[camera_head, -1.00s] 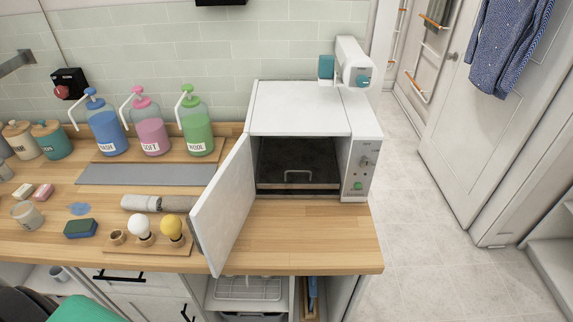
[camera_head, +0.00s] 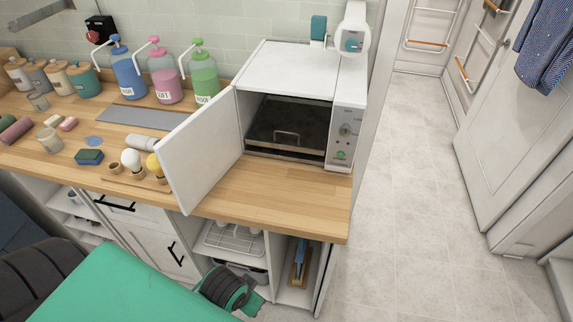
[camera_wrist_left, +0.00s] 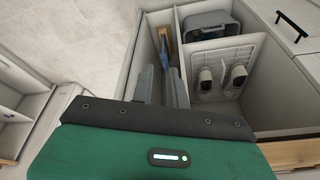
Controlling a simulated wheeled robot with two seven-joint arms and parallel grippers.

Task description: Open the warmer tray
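The white warmer (camera_head: 290,65) stands on the wooden counter with its door (camera_head: 203,148) swung wide open to the left. Inside lies the dark warmer tray (camera_head: 287,118), with a metal handle (camera_head: 286,138) at its front edge; it sits within the opening. My left arm's green and black parts show at the bottom of the head view, below the counter. In the left wrist view, the two grey fingers of my left gripper (camera_wrist_left: 162,85) are apart with nothing seen between them, pointing toward the lower shelves. The tray is not in the wrist view. My right gripper is out of view.
The counter (camera_head: 265,195) is clear in front of the warmer. Bulb-like items, a sponge (camera_head: 89,156) and pump bottles (camera_head: 165,75) are left of the door. Open shelves below hold a wire rack (camera_head: 233,240) and a blue item (camera_head: 300,258). Floor is free at right.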

